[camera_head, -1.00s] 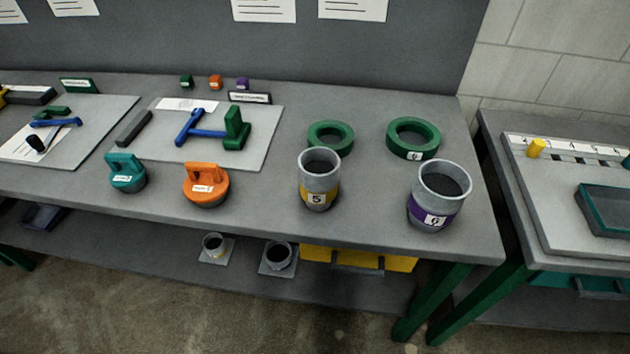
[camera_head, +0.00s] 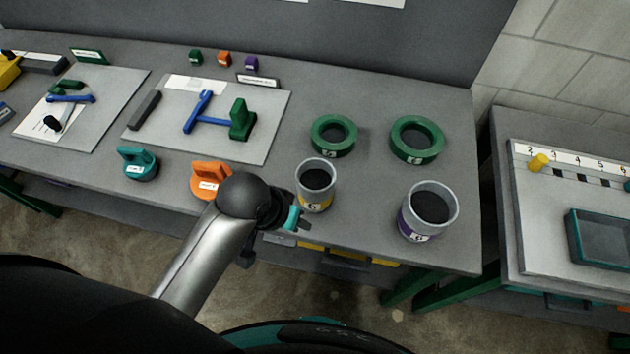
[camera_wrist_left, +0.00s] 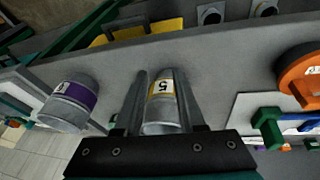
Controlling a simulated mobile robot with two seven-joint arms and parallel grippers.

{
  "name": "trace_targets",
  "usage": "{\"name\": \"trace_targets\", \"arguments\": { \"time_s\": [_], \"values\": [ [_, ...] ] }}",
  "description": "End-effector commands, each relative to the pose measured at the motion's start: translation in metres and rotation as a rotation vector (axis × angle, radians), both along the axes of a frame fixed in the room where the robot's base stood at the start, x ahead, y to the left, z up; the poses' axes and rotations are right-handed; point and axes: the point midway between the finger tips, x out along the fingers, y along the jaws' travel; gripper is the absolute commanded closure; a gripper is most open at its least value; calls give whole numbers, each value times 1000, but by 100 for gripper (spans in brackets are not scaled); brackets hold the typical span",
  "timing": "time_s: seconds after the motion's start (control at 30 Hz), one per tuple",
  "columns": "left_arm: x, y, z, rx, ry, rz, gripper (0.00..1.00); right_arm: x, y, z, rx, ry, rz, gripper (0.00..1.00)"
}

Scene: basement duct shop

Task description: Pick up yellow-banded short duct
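The yellow-banded short duct (camera_head: 316,179), a grey open-topped cylinder, stands upright near the bench's front edge. My left gripper (camera_head: 299,219) is at its front left in the head view, with its fingers partly hidden by the wrist. In the left wrist view the duct (camera_wrist_left: 161,108), with a "5" label on its yellow band, shows between the two open fingers of the left gripper (camera_wrist_left: 160,78). I cannot tell whether either finger touches it. My right gripper is not in view.
A purple-banded duct (camera_head: 428,207) stands to the right. Two green rings (camera_head: 334,149) (camera_head: 436,143) lie behind. The bench (camera_head: 372,190) is bare between the ducts.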

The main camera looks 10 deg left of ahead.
Motion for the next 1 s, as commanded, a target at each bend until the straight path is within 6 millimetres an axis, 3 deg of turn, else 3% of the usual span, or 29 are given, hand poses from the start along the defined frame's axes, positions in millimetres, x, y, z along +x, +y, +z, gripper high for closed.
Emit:
{"name": "trace_targets", "arguments": {
  "time_s": [0.03, 0.1, 0.3, 0.43, 0.7, 1.0],
  "values": [
    [12, -10, 32, -23, -16, -20, 61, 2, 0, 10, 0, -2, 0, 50],
    [18, -22, 47, -45, -3, -38, 61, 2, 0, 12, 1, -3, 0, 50],
    [40, -43, 75, -71, 49, -71, 61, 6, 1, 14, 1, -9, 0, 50],
    [55, -46, 92, -51, 104, -71, 61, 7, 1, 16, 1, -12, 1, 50],
    [85, -20, 131, 75, 222, 22, 61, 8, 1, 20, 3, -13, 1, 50],
    [99, 12, 161, 176, 292, 150, 61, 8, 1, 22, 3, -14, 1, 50]
  ]
}}
